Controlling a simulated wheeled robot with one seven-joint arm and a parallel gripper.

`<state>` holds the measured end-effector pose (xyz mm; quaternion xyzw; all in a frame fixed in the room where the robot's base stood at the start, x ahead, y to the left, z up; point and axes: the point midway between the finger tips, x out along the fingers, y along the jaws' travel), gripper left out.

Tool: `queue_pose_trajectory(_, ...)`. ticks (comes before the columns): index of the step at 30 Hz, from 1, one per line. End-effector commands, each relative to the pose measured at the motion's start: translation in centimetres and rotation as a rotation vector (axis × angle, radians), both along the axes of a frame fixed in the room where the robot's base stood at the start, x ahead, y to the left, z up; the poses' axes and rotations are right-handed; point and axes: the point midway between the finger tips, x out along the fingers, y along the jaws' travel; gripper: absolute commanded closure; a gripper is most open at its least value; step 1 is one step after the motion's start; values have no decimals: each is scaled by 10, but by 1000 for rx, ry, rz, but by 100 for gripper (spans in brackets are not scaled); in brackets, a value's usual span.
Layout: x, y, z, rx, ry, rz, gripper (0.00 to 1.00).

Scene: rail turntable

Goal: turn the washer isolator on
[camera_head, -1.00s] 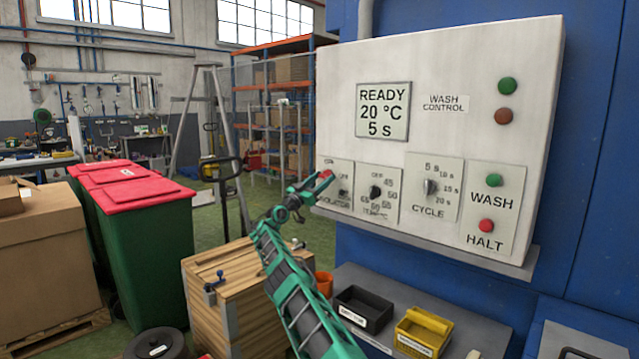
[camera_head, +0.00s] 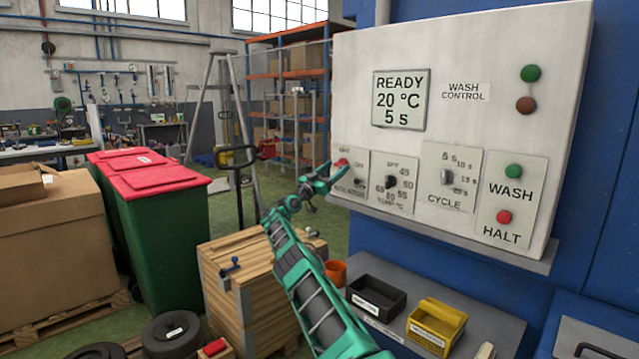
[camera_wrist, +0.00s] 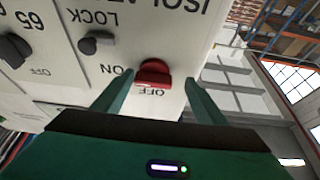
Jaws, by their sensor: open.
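The isolator is a red knob (camera_head: 342,162) on a small plate at the lower left of the white wash control panel (camera_head: 465,45). In the wrist view the red knob (camera_wrist: 153,73) shows upside down, with OFF just below it and ON to its left. The knob's handle is by the OFF mark; its exact angle is hard to tell. My gripper (camera_head: 326,184) is open in front of the isolator plate. In the wrist view its two fingers (camera_wrist: 157,79) stand either side of the knob, with gaps visible. Contact cannot be told.
A small dark LOCK knob (camera_wrist: 97,43) sits close beside the red one. The temperature knob (camera_head: 391,182) and cycle knob (camera_head: 446,177) are further right. Below are a black bin (camera_head: 376,296), a yellow bin (camera_head: 436,325) and a wooden crate (camera_head: 235,262).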

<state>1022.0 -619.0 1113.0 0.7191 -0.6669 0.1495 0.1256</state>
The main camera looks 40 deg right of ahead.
Motion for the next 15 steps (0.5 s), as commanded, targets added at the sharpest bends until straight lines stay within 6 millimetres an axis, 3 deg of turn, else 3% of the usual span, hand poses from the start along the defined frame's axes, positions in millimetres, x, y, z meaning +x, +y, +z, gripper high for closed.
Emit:
queue_pose_trajectory(8,2,22,-10,4,6,3,34)
queue_pose_trajectory(15,0,59,-25,2,8,4,34)
